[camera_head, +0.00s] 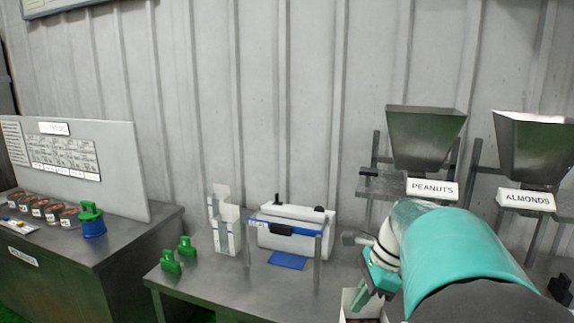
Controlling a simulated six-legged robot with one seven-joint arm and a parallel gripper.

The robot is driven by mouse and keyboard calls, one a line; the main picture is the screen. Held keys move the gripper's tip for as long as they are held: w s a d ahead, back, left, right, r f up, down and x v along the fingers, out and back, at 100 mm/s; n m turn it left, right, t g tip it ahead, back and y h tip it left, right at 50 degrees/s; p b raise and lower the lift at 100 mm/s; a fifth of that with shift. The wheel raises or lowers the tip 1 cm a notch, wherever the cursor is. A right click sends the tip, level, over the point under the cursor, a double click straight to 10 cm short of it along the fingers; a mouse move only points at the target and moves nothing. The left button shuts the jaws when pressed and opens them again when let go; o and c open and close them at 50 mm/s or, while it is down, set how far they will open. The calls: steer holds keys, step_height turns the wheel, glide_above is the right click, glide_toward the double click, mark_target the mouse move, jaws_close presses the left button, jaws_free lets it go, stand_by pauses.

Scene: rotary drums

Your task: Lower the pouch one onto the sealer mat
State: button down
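The sealer mat (287,260) is a small blue rectangle lying on the metal table, in front of the white sealer (310,216). A white, open-topped thing (349,306), which looks like the pouch, shows at the bottom edge with something brown inside; its lower part is cut off by the frame. My gripper (368,292) is at this white thing, to the right of the mat and nearer to me. Its teal fingers overlap the white thing's top. I cannot tell whether they are closed on it.
A blue-topped frame (285,223) stands around the mat. White packs (226,228) and green clips (171,262) are to the left. Hoppers labelled peanuts (425,140) and almonds (535,150) are behind my arm. A side bench (110,255) holds a blue cup (94,229).

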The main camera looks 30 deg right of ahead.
steer(key=w+a+f+n+g+h, duration=0.1)
steer(key=w+a+f+n+g, duration=0.1)
steer(key=w+a+f+n, duration=0.5)
steer(key=w+a+f+n+g+h, duration=0.1)
steer(key=w+a+f+n, duration=0.6)
steer(key=f, duration=0.7)
steer(key=w+a+f+n+g+h, duration=0.2)
steer(key=w+a+f+n+g, duration=0.1)
steer(key=w+a+f+n, duration=0.4)
steer(key=a+f+n, duration=0.3)
steer(key=f, duration=0.1)
steer(key=shift+a+g, duration=0.2)
steer(key=shift+g, duration=0.2)
steer(key=shift+w+a+f, duration=0.1)
steer(key=shift+w, duration=0.05)
